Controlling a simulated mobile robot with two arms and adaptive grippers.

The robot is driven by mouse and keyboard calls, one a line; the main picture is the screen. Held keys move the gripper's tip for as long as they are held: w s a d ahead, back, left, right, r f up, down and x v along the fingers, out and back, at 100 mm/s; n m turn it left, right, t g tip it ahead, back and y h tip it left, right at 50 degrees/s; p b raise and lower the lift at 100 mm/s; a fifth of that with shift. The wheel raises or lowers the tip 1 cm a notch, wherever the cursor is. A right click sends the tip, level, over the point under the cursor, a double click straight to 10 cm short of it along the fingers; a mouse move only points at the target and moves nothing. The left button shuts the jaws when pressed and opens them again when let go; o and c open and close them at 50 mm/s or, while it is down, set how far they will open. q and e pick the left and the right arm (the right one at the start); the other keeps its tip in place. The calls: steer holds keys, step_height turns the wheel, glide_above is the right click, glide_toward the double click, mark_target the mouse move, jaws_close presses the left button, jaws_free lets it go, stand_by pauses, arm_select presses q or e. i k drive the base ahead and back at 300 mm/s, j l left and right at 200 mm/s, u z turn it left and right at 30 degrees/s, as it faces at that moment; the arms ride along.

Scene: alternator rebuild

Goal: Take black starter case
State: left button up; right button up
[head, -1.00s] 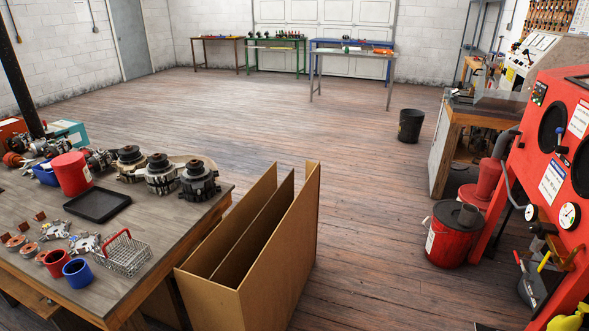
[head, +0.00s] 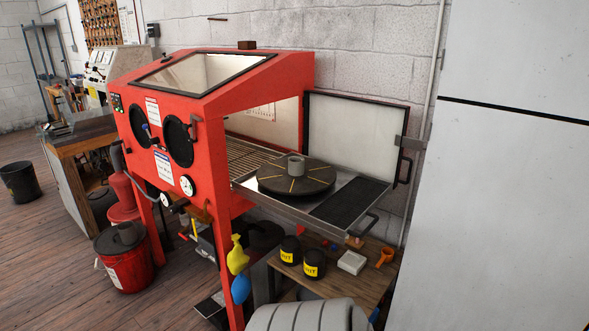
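A small grey hollow cylinder (head: 296,165) stands upright on a dark round turntable (head: 318,181). It looks like a case, but it is grey, and I see no clearly black starter case. The turntable rests on a metal tray (head: 248,193) that extends out of the right side of a red blasting cabinet (head: 225,110). Neither of my grippers is in view.
The cabinet's side door (head: 355,130) stands open behind the tray. Below is a wooden table (head: 345,288) with two black jars (head: 314,264). A red bucket (head: 127,268) stands on the floor at left. A large pale panel (head: 510,200) borders the right.

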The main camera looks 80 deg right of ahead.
mark_target(296, 164)
steer(key=z, duration=2.65)
steer(key=i+j+z, duration=0.1)
steer(key=i+j, duration=0.7)
steer(key=i+l, duration=0.05)
steer(key=i, duration=0.05)
